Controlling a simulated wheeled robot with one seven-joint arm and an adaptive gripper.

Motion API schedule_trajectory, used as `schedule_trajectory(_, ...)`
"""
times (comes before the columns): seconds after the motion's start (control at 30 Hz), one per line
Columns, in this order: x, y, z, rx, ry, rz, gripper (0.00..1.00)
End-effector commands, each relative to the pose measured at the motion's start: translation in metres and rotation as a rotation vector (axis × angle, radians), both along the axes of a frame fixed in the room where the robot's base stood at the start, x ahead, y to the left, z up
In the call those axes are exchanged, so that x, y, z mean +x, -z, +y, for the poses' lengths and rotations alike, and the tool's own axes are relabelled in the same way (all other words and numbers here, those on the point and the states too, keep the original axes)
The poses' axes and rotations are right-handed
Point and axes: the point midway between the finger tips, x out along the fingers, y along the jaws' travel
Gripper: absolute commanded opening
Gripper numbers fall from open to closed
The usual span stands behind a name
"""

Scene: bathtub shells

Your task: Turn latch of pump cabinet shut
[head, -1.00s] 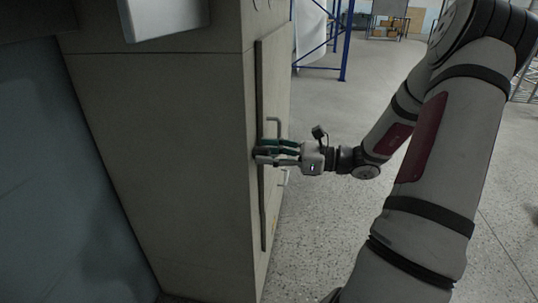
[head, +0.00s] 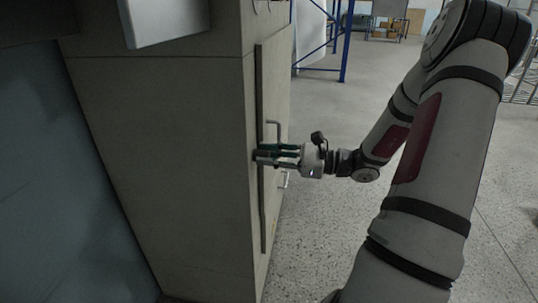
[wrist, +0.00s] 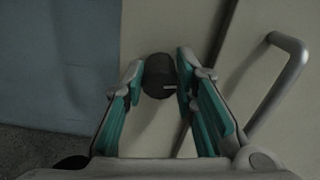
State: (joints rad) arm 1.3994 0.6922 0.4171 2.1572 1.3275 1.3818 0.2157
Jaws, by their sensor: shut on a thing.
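The pump cabinet (head: 160,150) is a tall beige box left of centre in the head view. Its door (head: 272,205) is on the face turned to the right and looks flush with the frame. The latch (wrist: 159,76) is a short dark round knob with a pale line on it, pointing right in the wrist view. My gripper (head: 259,155) reaches the cabinet edge from the right. In the wrist view my gripper (wrist: 161,72) has one finger on each side of the latch, shut on it. The fingers hide the latch in the head view.
A grey bar handle (wrist: 283,80) sits right of the latch, close to my right finger; it also shows in the head view (head: 278,130). A blue rack (head: 345,45) stands farther back. The speckled floor right of the cabinet is clear.

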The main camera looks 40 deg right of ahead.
Motion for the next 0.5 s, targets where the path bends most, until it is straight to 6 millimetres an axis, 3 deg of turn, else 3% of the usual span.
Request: schedule_trajectory(0.5,-0.0009,0.0013,0.0018,-0.376,-0.002,-0.293,0.00)
